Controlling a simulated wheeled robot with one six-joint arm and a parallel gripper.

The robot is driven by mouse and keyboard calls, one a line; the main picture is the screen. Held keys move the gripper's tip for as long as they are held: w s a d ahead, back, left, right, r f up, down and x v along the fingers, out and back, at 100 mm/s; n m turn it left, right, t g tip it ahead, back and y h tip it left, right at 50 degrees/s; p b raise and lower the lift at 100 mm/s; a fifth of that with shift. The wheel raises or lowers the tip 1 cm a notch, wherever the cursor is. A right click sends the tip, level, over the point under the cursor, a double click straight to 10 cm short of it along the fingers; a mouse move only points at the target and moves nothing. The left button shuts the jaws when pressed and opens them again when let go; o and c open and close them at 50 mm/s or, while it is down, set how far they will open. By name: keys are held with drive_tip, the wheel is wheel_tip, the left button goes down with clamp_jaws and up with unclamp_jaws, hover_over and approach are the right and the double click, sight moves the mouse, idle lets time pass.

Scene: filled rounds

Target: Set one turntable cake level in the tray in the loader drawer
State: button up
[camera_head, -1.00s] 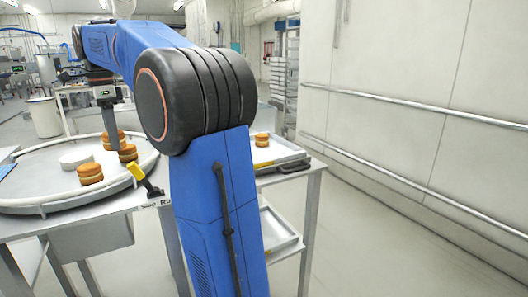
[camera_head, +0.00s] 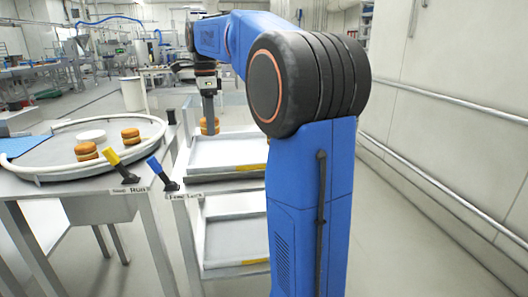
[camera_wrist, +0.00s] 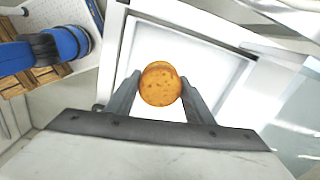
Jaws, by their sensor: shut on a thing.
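My gripper (camera_head: 209,112) is shut on a round orange-brown cake (camera_head: 209,127). In the wrist view the cake (camera_wrist: 160,86) sits between the two fingers (camera_wrist: 160,78), with the pale tray floor behind it. In the head view a white, shallow tray (camera_head: 228,152) lies in the drawer area below and in front of the held cake. The cake appears over the far part of the tray; its exact height is unclear. Two more layered cakes, one nearer (camera_head: 86,151) and one farther (camera_head: 131,136), stand on the round turntable (camera_head: 60,158) at left.
A white disc (camera_head: 91,136) sits on the turntable. A yellow-handled lever (camera_head: 112,157) and a blue-handled lever (camera_head: 154,165) stand at the table's front edge. A lower shelf tray (camera_head: 235,240) is under the tray. A wall with rails (camera_head: 440,125) is at right.

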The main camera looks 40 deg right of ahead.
drive_tip(key=shift+s+d+f, duration=0.15)
drive_tip(key=shift+d+f, duration=0.05)
drive_tip(key=shift+d, duration=0.05)
hover_over(215, 161)
wheel_tip(215, 161, down, 5)
drive_tip(key=shift+s+r, duration=0.1)
drive_tip(key=shift+s, duration=0.05)
drive_tip(key=shift+f, duration=2.45)
drive_tip(key=o, duration=0.7)
drive_tip(key=shift+f, duration=0.1)
